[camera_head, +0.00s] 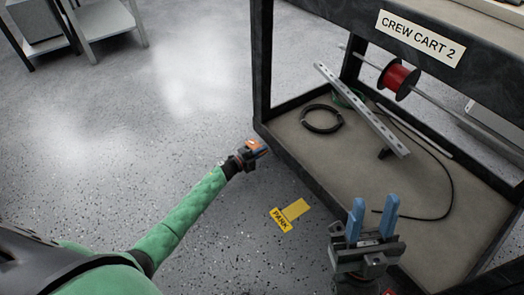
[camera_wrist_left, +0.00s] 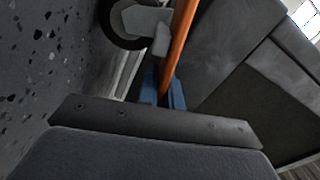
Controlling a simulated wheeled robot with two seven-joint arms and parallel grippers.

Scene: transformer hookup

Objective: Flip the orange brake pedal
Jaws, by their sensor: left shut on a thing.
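The orange brake pedal (camera_head: 254,145) shows as a small orange patch at the cart's near lower corner in the head view. In the left wrist view the pedal (camera_wrist_left: 181,42) is a long orange bar running up from between blue fingers, beside a caster wheel (camera_wrist_left: 122,22). My left gripper (camera_head: 259,151) is low beside the cart corner, shut on the pedal; its blue fingertips (camera_wrist_left: 170,93) close around the bar. My right gripper (camera_head: 374,204) points up in front of the cart, its two blue fingers apart with nothing between them.
The cart, labelled CREW CART 2 (camera_head: 420,38), has a lower shelf (camera_head: 330,160) with a slotted metal rail (camera_head: 362,110), a black cable coil (camera_head: 321,119) and a red spool (camera_head: 398,78) on a rod. A yellow PARK marker (camera_head: 290,214) lies on open floor.

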